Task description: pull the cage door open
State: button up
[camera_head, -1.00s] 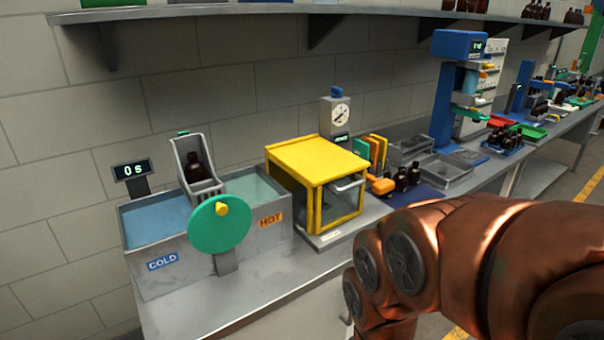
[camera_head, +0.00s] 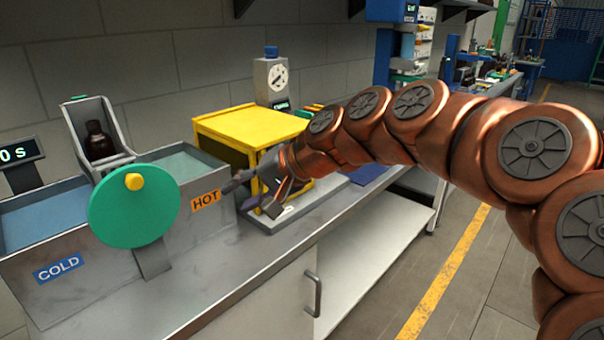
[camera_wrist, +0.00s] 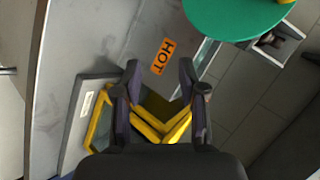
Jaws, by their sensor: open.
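The yellow-framed cage (camera_head: 240,124) stands on the bench right of the hot bath. Its front door and pale handle are mostly hidden in the head view by my arm and gripper, and I cannot make out the handle in the wrist view. My gripper (camera_head: 251,197) is open and empty in front of the cage, its fingers pointing left towards the bath's HOT end. In the wrist view, yellow frame bars (camera_wrist: 172,133) show between and behind the open fingers (camera_wrist: 160,66). I cannot tell whether a finger touches the door.
The metal bath (camera_head: 110,262) with a green disc (camera_head: 134,205) and a bottle holder (camera_head: 84,130) is close left of my fingers. A dial gauge (camera_head: 271,82) stands behind the cage. The bench front has some bare room.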

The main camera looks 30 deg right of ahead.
jog(key=w+d+r+m+t+h+b, duration=0.1)
jog(key=w+d+m+t+b, duration=0.2)
jog(key=d, duration=0.8)
jog(key=w+d+r+m+t+h+b, duration=0.1)
jog(key=w+d+m+t+h+b, duration=0.25)
jog(key=d, duration=0.75)
jog(key=shift+m+y, duration=0.65)
jog(key=shift+y, duration=0.2)
jog(key=shift+a+f+p+x, duration=0.1)
jog(key=shift+a+p+x, duration=0.15)
jog(key=shift+x, duration=0.95)
jog(key=shift+a+f+p+x, duration=0.1)
jog(key=shift+a+f+x, duration=0.1)
jog(key=shift+x, duration=1)
jog(key=shift+s, duration=0.15)
jog(key=shift+c, duration=0.3)
grip_shut()
